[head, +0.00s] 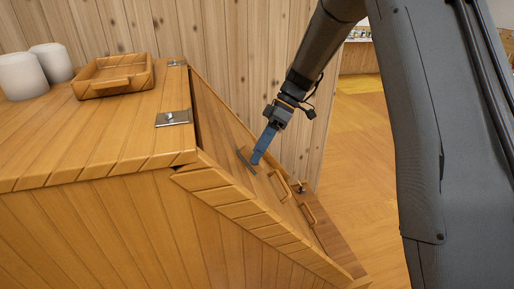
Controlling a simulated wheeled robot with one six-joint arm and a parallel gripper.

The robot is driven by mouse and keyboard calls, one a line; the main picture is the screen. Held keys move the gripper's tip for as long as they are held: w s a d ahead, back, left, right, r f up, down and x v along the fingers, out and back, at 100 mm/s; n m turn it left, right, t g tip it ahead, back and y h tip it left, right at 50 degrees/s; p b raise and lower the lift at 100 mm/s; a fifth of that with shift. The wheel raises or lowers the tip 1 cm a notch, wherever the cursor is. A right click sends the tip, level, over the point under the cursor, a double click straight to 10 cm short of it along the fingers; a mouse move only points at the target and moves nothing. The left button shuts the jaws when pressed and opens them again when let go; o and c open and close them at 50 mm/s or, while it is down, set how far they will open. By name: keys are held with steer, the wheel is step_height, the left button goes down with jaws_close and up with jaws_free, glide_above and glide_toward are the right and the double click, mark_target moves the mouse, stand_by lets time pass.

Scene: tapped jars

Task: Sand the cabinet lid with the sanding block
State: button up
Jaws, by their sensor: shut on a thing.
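The cabinet lid (215,119) is a slanted panel of orange-brown wood, hinged along the cabinet top's right edge and sloping down to the right. My gripper (257,158) reaches down from the upper right to the upper-middle part of the lid. It is shut on the sanding block (245,159), which shows as a thin, dark, flat piece at the fingertips. The block lies close along the lid's surface; I cannot tell whether it touches. The gripper hides part of the block.
A wooden tray (139,79) and two white cylinders (22,77) stand on the cabinet top (70,140). Metal hinges (173,118) sit at its right edge. Wooden handles (280,186) stick up lower on the slope. Open floor (355,150) lies right of the cabinet.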

steer(key=shift+s, duration=0.15)
steer(key=shift+s+d+p, duration=0.25)
steer(key=shift+s+p, duration=0.05)
steer(key=shift+s, duration=0.85)
steer(key=shift+s+d+p, duration=0.2)
steer(key=shift+s+p, duration=0.1)
steer(key=shift+s, duration=0.8)
steer(key=shift+d, duration=0.1)
steer(key=w+d+r+p, duration=0.1)
steer(key=d+r, duration=0.3)
steer(key=d, duration=0.1)
steer(key=shift+d, duration=0.25)
